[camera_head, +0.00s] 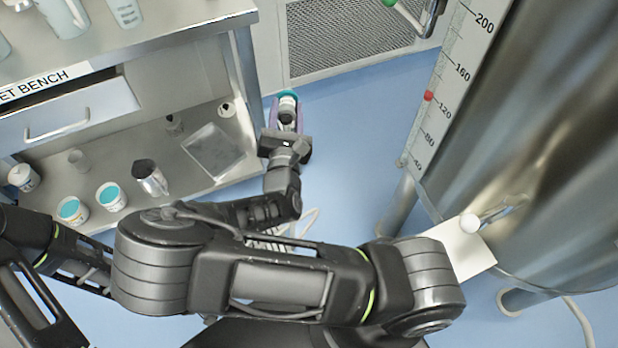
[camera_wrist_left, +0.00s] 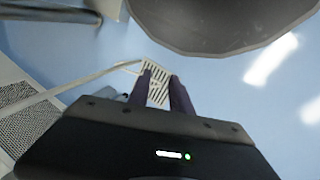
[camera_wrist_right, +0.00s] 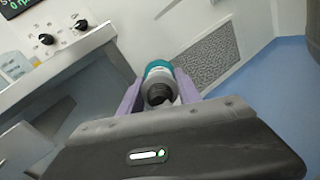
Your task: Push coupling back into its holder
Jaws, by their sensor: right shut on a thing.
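My right gripper (camera_head: 287,108) is beyond the bench's right end, shut on a short cylindrical part, likely the coupling (camera_head: 287,102). In the right wrist view the purple fingers of my right gripper (camera_wrist_right: 158,82) flank the coupling (camera_wrist_right: 160,88). It has a dark round near end, a grey-white body and a teal ring at its far end. I cannot tell whether the teal ring belongs to it or to a holder behind; no separate holder is clear. My left gripper (camera_wrist_left: 160,76) has its purple fingers apart with nothing between them. It is not seen in the head view.
A steel bench (camera_head: 120,50) with a lower shelf of cups and jars stands left. A large steel tank (camera_head: 540,150) with a level scale (camera_head: 445,90) stands right. A perforated panel (camera_head: 350,30) is at the back. Blue floor (camera_head: 350,150) between them is clear.

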